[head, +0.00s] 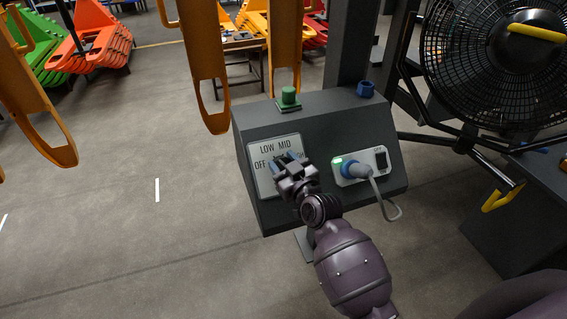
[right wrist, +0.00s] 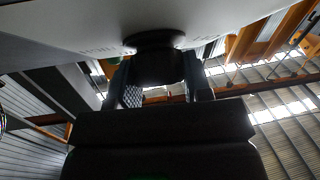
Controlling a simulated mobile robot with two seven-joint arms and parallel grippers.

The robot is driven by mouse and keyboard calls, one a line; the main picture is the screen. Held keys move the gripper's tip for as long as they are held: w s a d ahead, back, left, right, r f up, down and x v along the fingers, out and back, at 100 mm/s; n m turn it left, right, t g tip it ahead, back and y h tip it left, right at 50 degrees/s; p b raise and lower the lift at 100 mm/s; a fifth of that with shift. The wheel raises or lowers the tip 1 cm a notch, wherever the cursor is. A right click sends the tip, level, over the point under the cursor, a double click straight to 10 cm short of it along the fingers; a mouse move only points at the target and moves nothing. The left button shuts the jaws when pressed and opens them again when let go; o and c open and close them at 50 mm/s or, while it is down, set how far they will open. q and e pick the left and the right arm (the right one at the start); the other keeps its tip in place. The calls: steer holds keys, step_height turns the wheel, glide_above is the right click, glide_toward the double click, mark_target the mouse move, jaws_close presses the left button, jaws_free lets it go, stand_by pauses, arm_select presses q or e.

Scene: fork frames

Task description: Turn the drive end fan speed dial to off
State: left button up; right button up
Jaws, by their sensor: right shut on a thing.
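The fan speed dial sits on a pale label plate (head: 268,180) on the sloped front of a dark control box (head: 245,134). The plate reads LOW and MID along the top and OFF at the left; the word at the right is partly covered. My right gripper (head: 287,161) is at the plate and hides most of the dial in the head view. In the right wrist view, the black round dial (right wrist: 157,62) is between the two fingers of my right gripper (right wrist: 158,82), which are shut on it. The dial's pointing direction cannot be seen. My left gripper is not in view.
A green button (head: 288,97) and a blue knob (head: 365,89) top the box. A large black fan (head: 470,60) stands at right. Orange frames (head: 207,75) hang left.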

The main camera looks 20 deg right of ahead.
steer(key=n+g+y, duration=0.1)
steer(key=n+y, duration=0.1)
steer(key=n, duration=0.1)
steer(key=n+g+y, duration=0.1)
steer(key=n, duration=0.2)
steer(key=shift+y, duration=0.4)
steer(key=shift+f+n+g+y+b, duration=0.1)
steer(key=shift+n+g+y+b, duration=0.1)
steer(key=shift+n+g+y, duration=0.55)
steer(key=shift+n+g+y+b, duration=0.2)
steer(key=shift+n+g, duration=0.65)
steer(key=shift+n, duration=0.6)
steer(key=shift+a+n, duration=0.1)
steer(key=shift+n, duration=0.3)
steer(key=o, duration=0.9)
steer(key=shift+s, duration=0.15)
steer(key=v, duration=1)
steer(key=shift+s+d+r, duration=0.1)
steer(key=shift+d+r, duration=0.1)
steer(key=shift+d, duration=0.15)
